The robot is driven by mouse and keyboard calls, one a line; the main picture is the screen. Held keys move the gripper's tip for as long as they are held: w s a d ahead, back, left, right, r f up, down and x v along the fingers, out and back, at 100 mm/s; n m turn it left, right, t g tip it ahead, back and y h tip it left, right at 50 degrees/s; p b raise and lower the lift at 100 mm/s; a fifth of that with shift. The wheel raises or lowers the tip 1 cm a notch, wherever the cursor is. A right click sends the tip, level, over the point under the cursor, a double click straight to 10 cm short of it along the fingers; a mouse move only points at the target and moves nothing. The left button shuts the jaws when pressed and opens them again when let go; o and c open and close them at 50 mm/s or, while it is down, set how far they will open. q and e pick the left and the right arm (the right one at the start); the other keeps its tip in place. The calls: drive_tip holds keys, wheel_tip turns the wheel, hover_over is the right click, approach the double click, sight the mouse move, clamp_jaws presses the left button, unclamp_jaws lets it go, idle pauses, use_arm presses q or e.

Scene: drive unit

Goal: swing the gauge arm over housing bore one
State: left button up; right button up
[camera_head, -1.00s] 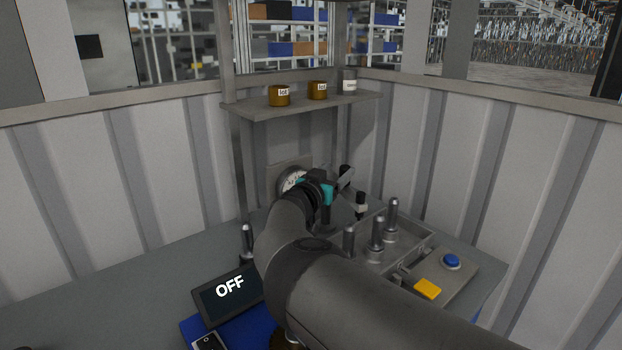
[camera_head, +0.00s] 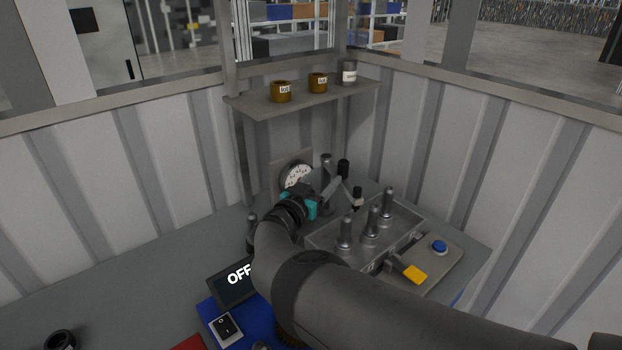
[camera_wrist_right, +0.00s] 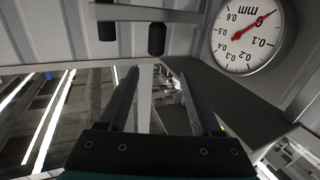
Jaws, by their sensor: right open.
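A white round dial gauge (camera_head: 296,175) stands at the back of the bench. In the right wrist view the dial (camera_wrist_right: 248,36) has a red needle. To its right in the head view are a pale bar and two black knobs, one upper (camera_head: 343,168) and one lower (camera_head: 357,192). They look like the gauge arm; the wrist view shows the bar (camera_wrist_right: 180,14) and knobs too. My right gripper (camera_head: 325,192) is open and empty beside the bar, apart from the knobs as far as I can tell. The housing bores are not clearly visible; my right arm hides part of the bench.
A grey tray (camera_head: 318,238) with several upright metal pins stands right of my arm. An OFF display (camera_head: 233,286) and rocker switch (camera_head: 226,328) are at left. A shelf (camera_head: 250,107) holds small containers.

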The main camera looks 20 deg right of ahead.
drive_tip(key=shift+p+v, duration=2)
drive_tip(key=shift+v, duration=0.6)
drive_tip(key=shift+c, duration=0.2)
